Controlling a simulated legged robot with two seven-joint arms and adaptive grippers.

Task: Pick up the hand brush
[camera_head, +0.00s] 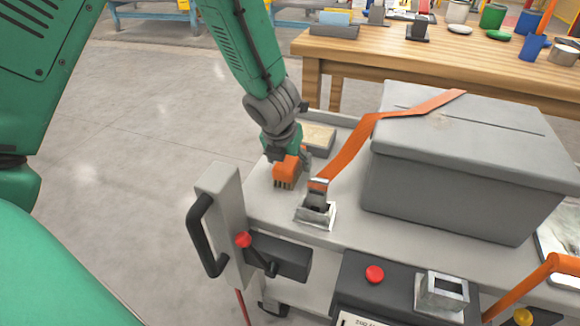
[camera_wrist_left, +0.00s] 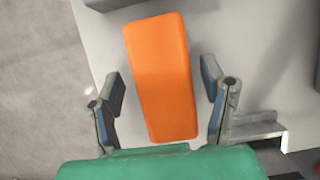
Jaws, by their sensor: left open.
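The hand brush (camera_head: 286,174) has an orange back, with dark bristles showing at its near end in the head view. In the left wrist view the brush (camera_wrist_left: 160,80) is a long orange block, slightly tilted, between the fingers. My left gripper (camera_head: 292,158) is right at the brush from above. In the wrist view the left gripper (camera_wrist_left: 163,88) is open, one finger on each side of the brush, with visible gaps. My right gripper is not in view.
A buckle (camera_head: 317,214) with an orange strap (camera_head: 352,146) stands just right of the brush. A large grey box (camera_head: 450,190) fills the right side. A grey post with a black handle (camera_head: 205,235) stands at the near left. A wooden table (camera_head: 450,60) is behind.

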